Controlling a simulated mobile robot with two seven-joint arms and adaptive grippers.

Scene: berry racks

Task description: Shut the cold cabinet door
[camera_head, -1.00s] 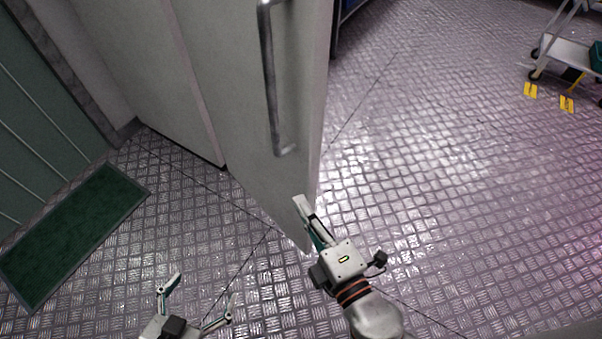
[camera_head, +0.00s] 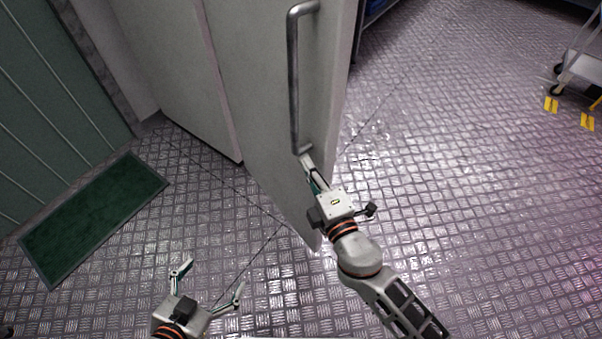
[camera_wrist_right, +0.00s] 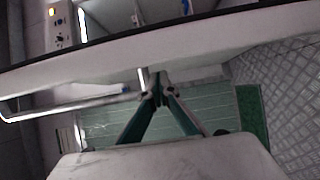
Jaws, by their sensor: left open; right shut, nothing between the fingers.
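The cold cabinet door (camera_head: 260,95) stands open in the head view, a pale upright panel swung out from the cabinet body (camera_head: 178,75). Its long metal handle (camera_head: 294,85) runs vertically near the free edge; it also shows in the right wrist view (camera_wrist_right: 75,106). My right gripper (camera_head: 306,163) is shut and empty, its fingertips at the handle's lower end in the head view. In the right wrist view its fingertips (camera_wrist_right: 159,90) appear close to the handle's mount; I cannot tell if they touch. My left gripper (camera_head: 209,280) is open and empty, low over the floor left of the door.
A green mat (camera_head: 95,215) lies on the floor at left, before a green ribbed wall or door (camera_head: 45,110). A wheeled cart (camera_head: 580,68) stands at far right near yellow floor marks (camera_head: 551,104). The metal floor right of the door is clear.

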